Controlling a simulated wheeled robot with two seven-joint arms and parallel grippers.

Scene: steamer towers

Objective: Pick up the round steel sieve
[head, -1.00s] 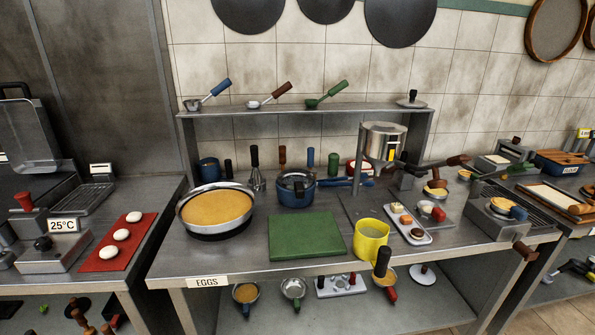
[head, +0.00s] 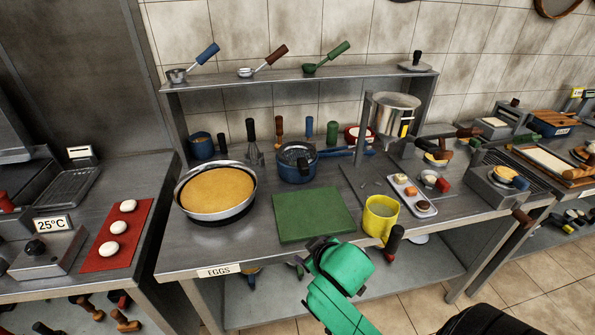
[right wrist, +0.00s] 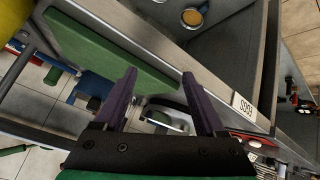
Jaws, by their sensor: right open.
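I cannot say for certain which item is the sieve. A small round steel bowl on a dark handle lay on the lower shelf in the earlier head view; now my right gripper and the table edge hide most of it. A wide steel-rimmed round vessel (head: 248,199) with a flat yellow top stands left of the green board (head: 312,214). My right gripper (head: 318,262) is at the table's front edge, just below the board. In the right wrist view it (right wrist: 160,85) is open, nothing clearly held between its purple fingers. My left gripper is not visible.
A yellow cup (head: 380,217) stands beside the board, close to my right gripper. A blue pot (head: 297,163) and a steel hopper (head: 395,113) stand behind. A red mat (head: 117,235) with white rounds lies left. The floor at front right is clear.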

